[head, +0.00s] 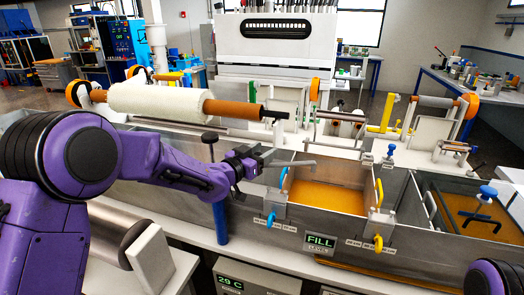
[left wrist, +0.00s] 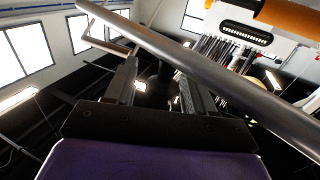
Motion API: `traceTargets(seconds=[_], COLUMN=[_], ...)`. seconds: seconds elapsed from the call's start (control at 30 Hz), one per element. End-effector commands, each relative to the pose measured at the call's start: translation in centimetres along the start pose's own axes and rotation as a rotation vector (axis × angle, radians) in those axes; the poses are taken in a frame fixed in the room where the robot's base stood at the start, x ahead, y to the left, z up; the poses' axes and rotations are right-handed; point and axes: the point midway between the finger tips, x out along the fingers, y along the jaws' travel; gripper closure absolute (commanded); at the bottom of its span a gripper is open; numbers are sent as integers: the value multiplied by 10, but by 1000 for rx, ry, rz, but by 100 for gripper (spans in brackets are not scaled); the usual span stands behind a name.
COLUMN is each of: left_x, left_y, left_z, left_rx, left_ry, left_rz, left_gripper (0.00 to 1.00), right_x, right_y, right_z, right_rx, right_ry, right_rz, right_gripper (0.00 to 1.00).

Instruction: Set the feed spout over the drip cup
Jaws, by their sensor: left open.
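A thin grey bent pipe, which looks like the feed spout (head: 297,162), reaches over the left edge of the amber resin bath (head: 327,197). In the left wrist view a bent metal tube (left wrist: 105,42) shows past the left finger. My left gripper (head: 264,156) is open, close to the inner end of the pipe. In the left wrist view the open left gripper (left wrist: 160,72) has a thick grey bar (left wrist: 210,68) crossing beyond its fingers. I cannot tell whether they touch. I cannot make out the drip cup. My right gripper is out of view.
A white roll (head: 155,101) on an orange core lies behind my left arm. A blue post (head: 220,222) stands in front of the tank. Blue and yellow valve handles (head: 378,242) stick out near the FILL display (head: 320,242). A second tank (head: 465,205) is at right.

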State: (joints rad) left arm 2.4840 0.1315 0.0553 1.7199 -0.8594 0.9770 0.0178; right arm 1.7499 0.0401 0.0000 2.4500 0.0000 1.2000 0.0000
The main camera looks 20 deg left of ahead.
Motion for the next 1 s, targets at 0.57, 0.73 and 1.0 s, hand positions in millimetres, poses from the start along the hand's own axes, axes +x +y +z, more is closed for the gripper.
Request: traceTargets(seconds=[0.57, 0.73, 1.0], left_x=[4, 14, 13], left_y=[0, -3, -50], left_z=[-3, -3, -5], left_rx=[1, 2, 4], left_ry=[7, 10, 13], left_rz=[-18, -78, -327], left_gripper=[100, 100, 100], right_x=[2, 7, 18], right_y=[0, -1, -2], right_z=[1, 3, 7], right_rx=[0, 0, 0], right_ry=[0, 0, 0], right_rz=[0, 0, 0], right_gripper=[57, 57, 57])
